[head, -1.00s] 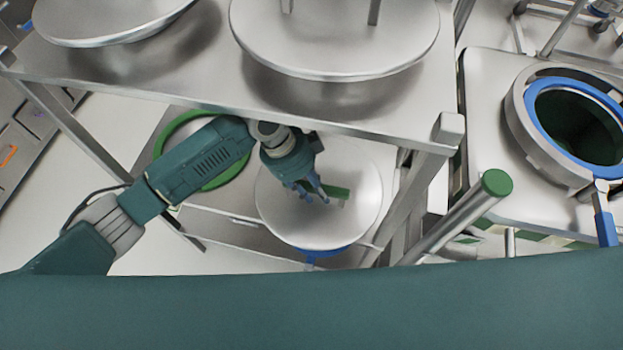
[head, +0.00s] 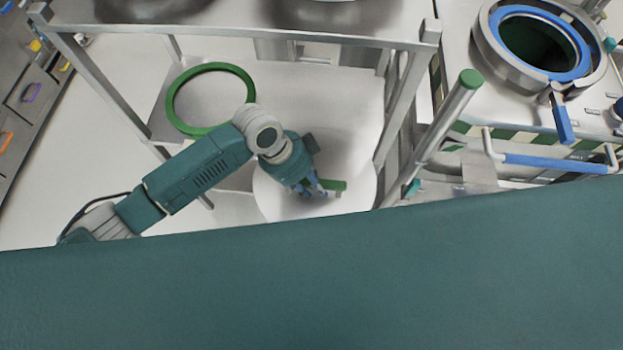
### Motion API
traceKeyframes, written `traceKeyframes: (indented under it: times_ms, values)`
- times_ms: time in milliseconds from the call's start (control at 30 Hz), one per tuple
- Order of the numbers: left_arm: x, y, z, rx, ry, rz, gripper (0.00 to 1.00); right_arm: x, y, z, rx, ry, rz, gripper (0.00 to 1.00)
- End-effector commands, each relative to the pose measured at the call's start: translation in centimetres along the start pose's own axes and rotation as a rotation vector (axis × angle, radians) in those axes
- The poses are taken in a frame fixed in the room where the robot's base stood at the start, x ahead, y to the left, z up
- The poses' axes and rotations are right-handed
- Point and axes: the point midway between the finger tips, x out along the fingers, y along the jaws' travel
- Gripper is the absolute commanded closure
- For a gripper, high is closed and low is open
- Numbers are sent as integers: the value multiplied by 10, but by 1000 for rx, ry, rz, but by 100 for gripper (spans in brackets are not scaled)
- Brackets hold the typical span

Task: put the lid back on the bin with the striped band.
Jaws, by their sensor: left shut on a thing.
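My left gripper (head: 318,188) is shut on the green handle (head: 335,185) of a round metal lid (head: 346,205). The lid is held flat-looking in front of the metal rack, and my own body hides its near edge. At the upper right stands an open round bin (head: 483,38) with a blue inner ring and a dark inside. A green-and-white striped edge (head: 520,135) runs along the platform below it; I cannot tell whether this is the band. My right gripper is not in view.
A green ring (head: 171,104) lies on the rack's lower shelf (head: 350,85). The rack's post (head: 404,110) and a slanted metal bar with a green cap (head: 471,79) stand between the lid and the open bin. A blue-gripped rail (head: 550,161) is at the right. Open floor (head: 90,160) lies left.

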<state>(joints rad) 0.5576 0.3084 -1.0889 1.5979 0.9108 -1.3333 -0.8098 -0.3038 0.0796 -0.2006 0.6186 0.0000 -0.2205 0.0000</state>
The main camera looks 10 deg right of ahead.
Motion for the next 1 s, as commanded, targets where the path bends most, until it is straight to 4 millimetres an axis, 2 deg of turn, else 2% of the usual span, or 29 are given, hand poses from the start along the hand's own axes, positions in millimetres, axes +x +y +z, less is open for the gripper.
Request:
traceKeyframes:
  times_ms: [33, 533, 1000]
  values:
    - [-4, -2, -5, 3, 8, -8, 100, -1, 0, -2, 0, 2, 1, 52]
    - [-4, -2, -5, 3, 8, -8, 100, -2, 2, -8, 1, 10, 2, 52]
    - [-25, -2, -13, 3, 8, -8, 100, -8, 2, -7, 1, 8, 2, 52]
